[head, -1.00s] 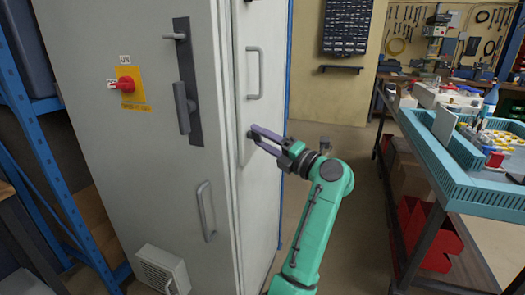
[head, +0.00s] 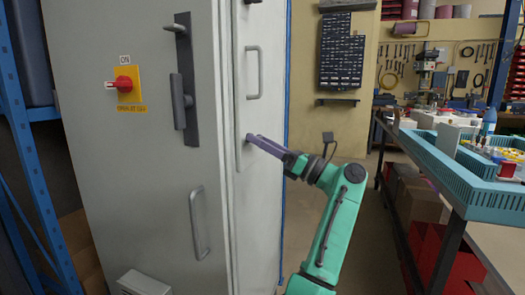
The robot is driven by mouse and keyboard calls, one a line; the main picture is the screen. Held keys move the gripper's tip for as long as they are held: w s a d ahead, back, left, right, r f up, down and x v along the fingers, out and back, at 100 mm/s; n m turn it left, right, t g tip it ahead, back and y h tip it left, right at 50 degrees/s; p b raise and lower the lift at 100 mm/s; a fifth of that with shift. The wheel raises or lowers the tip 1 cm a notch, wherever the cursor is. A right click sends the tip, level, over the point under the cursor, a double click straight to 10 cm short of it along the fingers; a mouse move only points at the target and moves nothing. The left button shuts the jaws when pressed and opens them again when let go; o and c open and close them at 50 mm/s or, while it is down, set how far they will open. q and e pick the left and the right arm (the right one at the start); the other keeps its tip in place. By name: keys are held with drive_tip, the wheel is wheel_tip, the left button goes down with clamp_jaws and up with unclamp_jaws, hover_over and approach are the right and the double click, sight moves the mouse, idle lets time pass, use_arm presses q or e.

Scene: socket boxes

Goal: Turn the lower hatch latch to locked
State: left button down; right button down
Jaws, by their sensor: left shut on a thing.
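The tall light-grey cabinet (head: 160,200) has a narrow right-hand face with a hatch panel (head: 262,200). A small grey latch (head: 247,138) sits low on that face, below a grey pull handle (head: 254,72). My left gripper (head: 252,138), with purple fingers on a green arm, reaches it from the right. Its fingers are shut on the latch and seen nearly edge-on, one overlapping the other. They hide most of the latch, so its exact angle cannot be read. My right gripper is not in view.
The cabinet's front has a red rotary switch on a yellow plate (head: 126,84), a dark lever handle (head: 180,90) and a grey pull handle (head: 200,222). A blue rack stands at left. A bench with a teal tray (head: 445,165) stands at right, with open floor between.

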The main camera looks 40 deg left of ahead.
use_arm(q)
drive_tip(key=n, duration=0.1)
drive_tip(key=n+g, duration=0.1)
drive_tip(key=n, duration=0.1)
drive_tip(key=shift+r+g, duration=0.2)
drive_tip(key=shift+g, duration=0.1)
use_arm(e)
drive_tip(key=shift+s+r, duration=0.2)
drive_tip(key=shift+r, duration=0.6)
use_arm(q)
drive_tip(key=shift+n, duration=0.4)
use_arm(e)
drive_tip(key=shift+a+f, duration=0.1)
use_arm(q)
drive_tip(key=shift+c, duration=1.2)
unclamp_jaws()
drive_tip(key=shift+a, duration=0.1)
drive_tip(key=shift+f, duration=0.1)
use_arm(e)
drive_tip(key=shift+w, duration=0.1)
